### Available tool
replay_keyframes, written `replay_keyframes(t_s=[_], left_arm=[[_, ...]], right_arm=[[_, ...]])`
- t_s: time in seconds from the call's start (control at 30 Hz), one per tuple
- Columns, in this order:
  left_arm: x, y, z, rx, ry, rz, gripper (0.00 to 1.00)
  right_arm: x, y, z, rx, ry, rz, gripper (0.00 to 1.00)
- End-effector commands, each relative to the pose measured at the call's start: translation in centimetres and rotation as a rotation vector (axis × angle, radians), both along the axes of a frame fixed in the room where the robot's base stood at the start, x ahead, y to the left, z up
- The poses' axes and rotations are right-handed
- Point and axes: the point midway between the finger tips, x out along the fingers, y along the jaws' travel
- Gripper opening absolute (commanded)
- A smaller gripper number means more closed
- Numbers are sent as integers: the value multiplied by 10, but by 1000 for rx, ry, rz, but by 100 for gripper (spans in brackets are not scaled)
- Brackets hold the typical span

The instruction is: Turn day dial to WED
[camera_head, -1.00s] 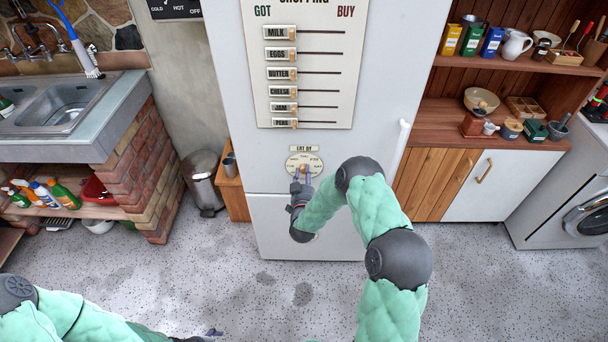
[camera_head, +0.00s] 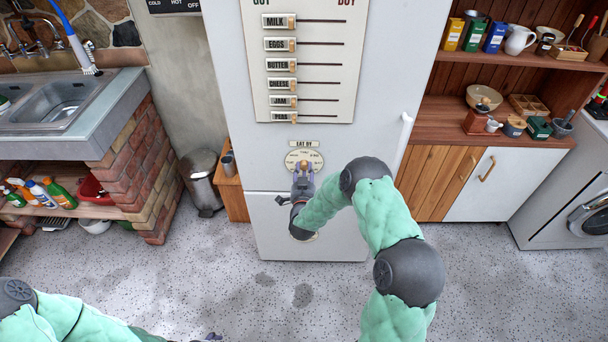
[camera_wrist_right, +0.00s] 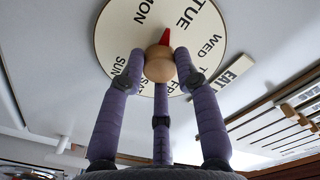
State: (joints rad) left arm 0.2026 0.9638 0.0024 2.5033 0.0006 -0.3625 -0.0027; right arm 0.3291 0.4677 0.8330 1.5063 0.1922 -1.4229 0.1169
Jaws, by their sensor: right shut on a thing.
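The day dial (camera_head: 292,159) is a round cream plate low on the fridge's upper door, under an "EAT BY" label (camera_head: 304,144). In the right wrist view the dial (camera_wrist_right: 112,40) shows day names around its rim. Its round wooden knob (camera_wrist_right: 158,66) has a red pointer (camera_wrist_right: 165,38) aimed between MON and TUE. My right gripper (camera_head: 303,168) has purple fingers shut around the knob; they also show in the right wrist view (camera_wrist_right: 160,80). My left gripper (camera_head: 213,337) barely shows at the bottom edge, and its fingers cannot be made out.
Above the dial is a shopping board (camera_head: 335,75) with several sliders. A fridge handle (camera_head: 407,130) is to the right. A metal bin (camera_head: 203,183) and small wooden stand (camera_head: 232,195) are left of the fridge. The floor (camera_head: 270,300) in front is clear.

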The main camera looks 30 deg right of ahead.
Motion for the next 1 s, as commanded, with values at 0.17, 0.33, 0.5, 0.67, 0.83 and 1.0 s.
replay_keyframes(t_s=[0.17, 0.33, 0.5, 0.67, 0.83, 1.0], left_arm=[[0, 0, -17, 0, 0, 0, 83], [0, 0, -31, 0, 0, 0, 83], [0, 0, -45, 0, 0, 0, 83], [0, 0, -59, 0, 0, 0, 83], [0, 0, -73, 0, 0, 0, 83], [0, 0, -84, 0, 0, 0, 83]], right_arm=[[0, 0, -3, 144, -88, 0, 0], [0, 1, -3, 282, -172, 2, 0], [0, 0, -3, 419, -258, 1, 0], [0, 0, -4, 547, -336, 0, 0], [0, 1, -3, 675, -413, 2, 0], [0, 1, -3, 780, -476, 0, 0]])
